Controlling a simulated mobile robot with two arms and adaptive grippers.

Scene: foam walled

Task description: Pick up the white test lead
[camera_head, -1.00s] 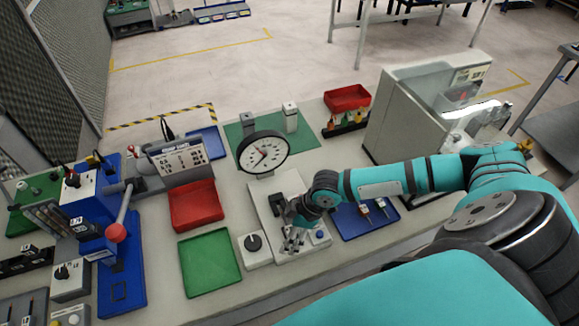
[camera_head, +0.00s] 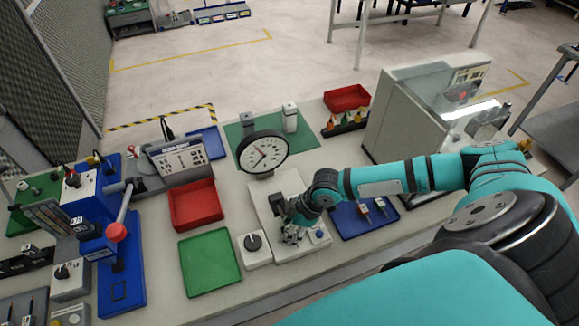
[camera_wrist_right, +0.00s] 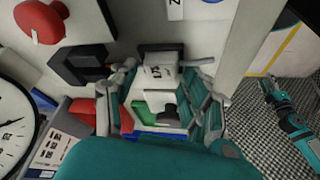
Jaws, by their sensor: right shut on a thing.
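A small white piece with a dark label (camera_wrist_right: 160,72) and a dark end sits between the two fingers of my right gripper (camera_wrist_right: 163,98) in the right wrist view. I take it to be the white test lead. The fingers are shut on it. In the head view my right gripper (camera_head: 293,236) is low over the grey fixture plate, and the held piece is hard to make out there. A teal arm, apparently my left, shows at the right of the wrist view; its gripper (camera_wrist_right: 268,86) is too small to read.
A dial gauge (camera_head: 262,152) stands behind the gripper, and a knob box (camera_head: 254,250) is close on its left. A blue tray (camera_head: 352,224) with two small pieces lies to the right. Red (camera_head: 197,214) and green (camera_head: 208,264) trays lie to the left.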

